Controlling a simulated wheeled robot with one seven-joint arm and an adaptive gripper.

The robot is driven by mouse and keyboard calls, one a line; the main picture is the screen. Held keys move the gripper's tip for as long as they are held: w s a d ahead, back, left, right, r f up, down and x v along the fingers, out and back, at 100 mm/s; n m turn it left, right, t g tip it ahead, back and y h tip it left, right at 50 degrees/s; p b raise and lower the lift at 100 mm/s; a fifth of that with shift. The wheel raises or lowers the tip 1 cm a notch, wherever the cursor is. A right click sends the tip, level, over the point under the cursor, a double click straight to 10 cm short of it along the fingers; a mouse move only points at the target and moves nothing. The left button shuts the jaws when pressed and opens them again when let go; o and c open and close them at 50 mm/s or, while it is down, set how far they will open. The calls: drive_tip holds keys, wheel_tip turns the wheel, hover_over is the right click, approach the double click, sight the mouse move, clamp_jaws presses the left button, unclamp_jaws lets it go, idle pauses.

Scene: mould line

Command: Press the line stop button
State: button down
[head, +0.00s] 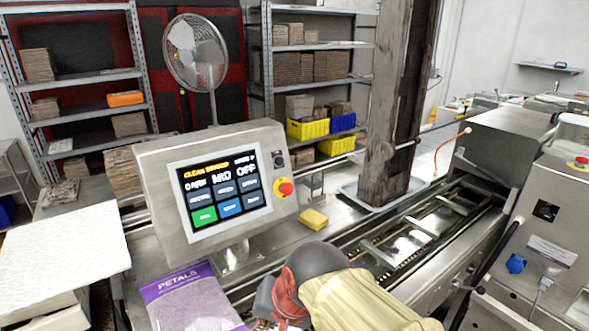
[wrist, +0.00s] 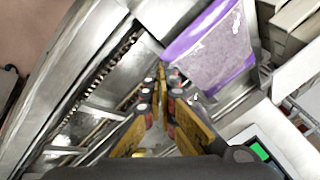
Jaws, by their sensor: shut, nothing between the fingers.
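A red mushroom button on a yellow base (head: 285,188) sits at the right of the tilted grey control panel (head: 160,165). The panel's screen (head: 224,190) is lit, with a green and several blue tiles. My gripper (wrist: 163,74) shows in the wrist view with its yellow fingers shut and empty, above the line beside a purple bag. In the head view my arm is low in the middle, in front of and below the panel, apart from the button; the fingertips are hard to make out there. The button is not seen in the wrist view.
A purple-labelled bag (head: 190,298) lies in front of the panel. A yellow sponge-like block (head: 313,219) lies right of the panel. A worn post (head: 392,110) stands behind the conveyor (head: 400,240). Another red button (head: 579,163) is on the right machine.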

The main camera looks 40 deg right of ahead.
sight(286, 188)
drive_tip(key=w+d+r+m+t+p, duration=0.1)
drive_tip(key=w+d+r+m+p, duration=0.3)
drive_tip(key=d+r+m+p, duration=0.6)
drive_tip(key=w+d+r+m+p, duration=0.5)
drive_tip(key=d+r+m+p, duration=0.6)
drive_tip(key=m, duration=0.6)
drive_tip(key=shift+d+r+m+t+h+p, duration=0.3)
drive_tip(key=shift+r+t+h+p, duration=0.1)
drive_tip(key=shift+r+p, duration=0.25)
drive_tip(key=w+r+x, duration=0.1)
drive_tip(key=w+x, duration=0.1)
drive_tip(key=x, duration=1.1)
drive_tip(key=shift+r, duration=0.1)
